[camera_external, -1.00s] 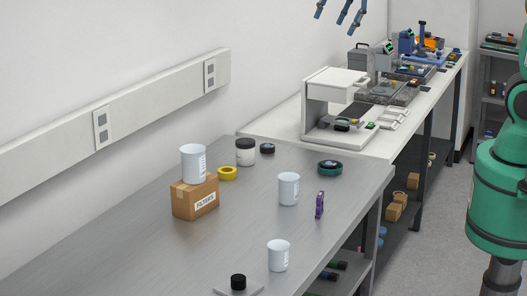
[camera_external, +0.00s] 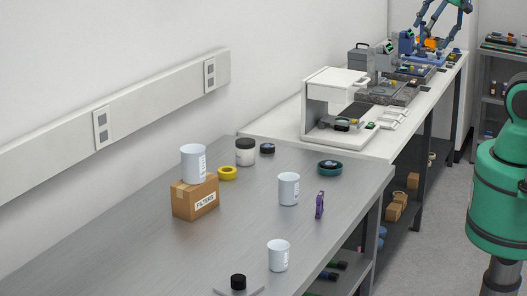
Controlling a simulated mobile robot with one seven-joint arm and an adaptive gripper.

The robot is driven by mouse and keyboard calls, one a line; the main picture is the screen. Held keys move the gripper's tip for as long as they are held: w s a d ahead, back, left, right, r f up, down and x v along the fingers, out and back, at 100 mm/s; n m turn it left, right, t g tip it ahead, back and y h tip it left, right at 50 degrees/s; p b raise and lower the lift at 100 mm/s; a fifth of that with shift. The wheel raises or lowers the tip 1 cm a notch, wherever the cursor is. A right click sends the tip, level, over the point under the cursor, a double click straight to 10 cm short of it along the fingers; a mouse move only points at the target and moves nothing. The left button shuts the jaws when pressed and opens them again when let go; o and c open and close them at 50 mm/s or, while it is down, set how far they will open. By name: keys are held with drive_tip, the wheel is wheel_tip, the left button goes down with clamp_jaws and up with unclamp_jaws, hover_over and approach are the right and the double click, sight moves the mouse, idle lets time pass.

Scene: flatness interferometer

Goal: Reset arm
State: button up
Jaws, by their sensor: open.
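My gripper (camera_external: 437,28) shows at the top right edge of the picture, above the far end of the white bench. It is open, with nothing seen between its fingers, and its upper part is cut off by the frame. My green arm (camera_external: 500,190) stands at the right edge, partly out of the picture.
A steel table (camera_external: 130,255) holds a box marked FILTERS (camera_external: 196,199) with a white beaker (camera_external: 194,163) on it, two more beakers, jars and tape rolls. The white bench (camera_external: 285,121) carries a white instrument (camera_external: 335,85) and other devices. A shelf (camera_external: 497,80) stands back right.

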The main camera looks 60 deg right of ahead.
drive_tip(key=shift+s+d+f+n, duration=0.2)
drive_tip(key=shift+s+f+n, duration=0.15)
drive_tip(key=shift+s, duration=0.45)
wheel_tip(320, 180, down, 14)
drive_tip(key=b, duration=1.4)
drive_tip(key=shift+f, duration=0.15)
